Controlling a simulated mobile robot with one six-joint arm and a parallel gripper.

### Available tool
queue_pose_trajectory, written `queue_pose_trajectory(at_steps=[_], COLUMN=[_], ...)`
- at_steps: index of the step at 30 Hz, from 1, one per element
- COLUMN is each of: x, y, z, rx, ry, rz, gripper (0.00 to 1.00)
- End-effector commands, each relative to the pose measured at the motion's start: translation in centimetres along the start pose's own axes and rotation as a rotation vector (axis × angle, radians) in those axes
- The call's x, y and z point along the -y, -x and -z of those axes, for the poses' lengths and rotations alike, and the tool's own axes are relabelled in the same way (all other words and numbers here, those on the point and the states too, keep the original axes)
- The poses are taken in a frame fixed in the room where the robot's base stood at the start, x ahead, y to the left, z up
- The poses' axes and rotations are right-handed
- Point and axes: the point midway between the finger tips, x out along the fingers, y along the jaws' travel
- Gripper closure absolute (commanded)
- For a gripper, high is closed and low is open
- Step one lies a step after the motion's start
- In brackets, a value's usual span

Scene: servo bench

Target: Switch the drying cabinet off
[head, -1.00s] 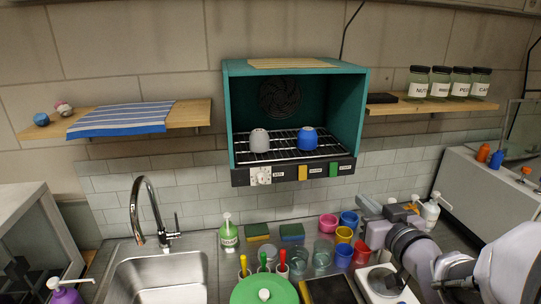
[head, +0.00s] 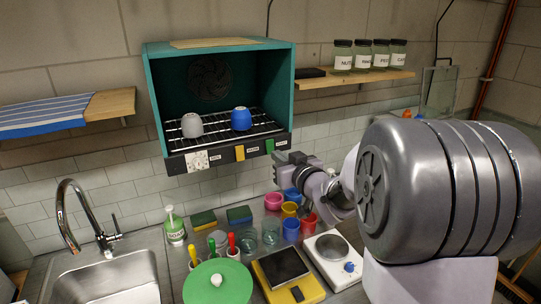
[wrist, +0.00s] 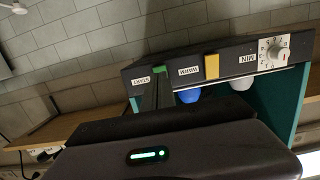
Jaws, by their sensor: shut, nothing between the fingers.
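The drying cabinet (head: 290,75) is a teal box with an open front on the wall. A grey cup (head: 192,125) and a blue cup (head: 241,119) are on its wire rack. Its dark front panel (head: 220,158) carries a white dial (head: 197,161), a yellow switch (head: 239,153) and a green switch (head: 269,146). In the wrist view the dial (wrist: 273,52), yellow switch (wrist: 211,66) and green switch (wrist: 158,70) appear upside down. My gripper (wrist: 157,90) is shut and empty, its tips close to the green switch and partly covering it; contact cannot be told.
Above right is a shelf (head: 360,80) with several labelled jars. Below stand coloured cups, glasses, a yellow scale (head: 290,284) and a white hot plate (head: 333,260). A sink (head: 110,285) is at the left. My arm fills the right side of the head view.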

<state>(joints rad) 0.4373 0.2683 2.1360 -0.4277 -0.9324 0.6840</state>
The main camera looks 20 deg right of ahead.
Motion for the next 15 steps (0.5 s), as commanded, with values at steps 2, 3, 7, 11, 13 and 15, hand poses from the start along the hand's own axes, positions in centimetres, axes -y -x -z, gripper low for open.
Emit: queue_pose_trajectory(at_steps=[2,3,7,11,13,15], x=[0.1,0.1,0.0,0.0,0.0,0.0], y=[-1.1,-1.4,-2.1,-2.2,-2.2,-2.2], z=[-0.1,0.0,0.0,0.0,0.0,0.0], rx=[0.000,0.000,0.000,0.000,0.000,0.000], ry=[0.001,0.001,0.000,0.000,0.000,0.000], rz=[0.001,0.001,0.000,-0.001,-0.001,-0.001], gripper=[1.00,1.00,1.00,1.00,1.00,1.00])
